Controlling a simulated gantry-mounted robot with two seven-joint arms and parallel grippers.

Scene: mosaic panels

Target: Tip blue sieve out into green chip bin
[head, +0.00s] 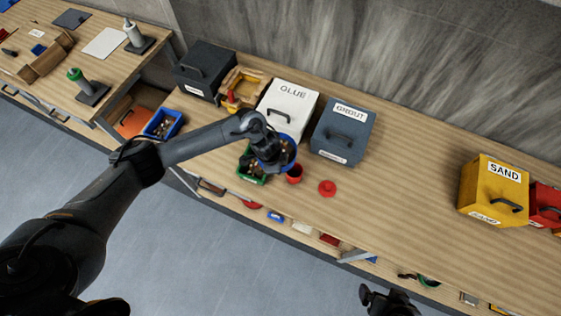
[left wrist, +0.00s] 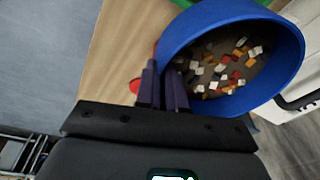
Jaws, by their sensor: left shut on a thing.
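My left gripper (left wrist: 163,88) is shut on the wall of the blue sieve (left wrist: 215,18). In the left wrist view the sieve holds a loose layer of white, orange, red and yellow chips. In the head view my left wrist hides most of the sieve (head: 291,151), which is held up in front of the GLUE box. The green chip bin (head: 246,178) is partly hidden below and left of my left gripper, with dark contents just visible. My right gripper (head: 375,296) is at the bottom edge; its finger opening is unclear.
A red cup (head: 294,174) and a red round piece (head: 327,188) stand right of the green bin. The white GLUE box (head: 290,98) and grey GROUT box (head: 342,130) stand behind. A blue bin (head: 163,124) is left. The bench toward the yellow SAND box (head: 494,189) is clear.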

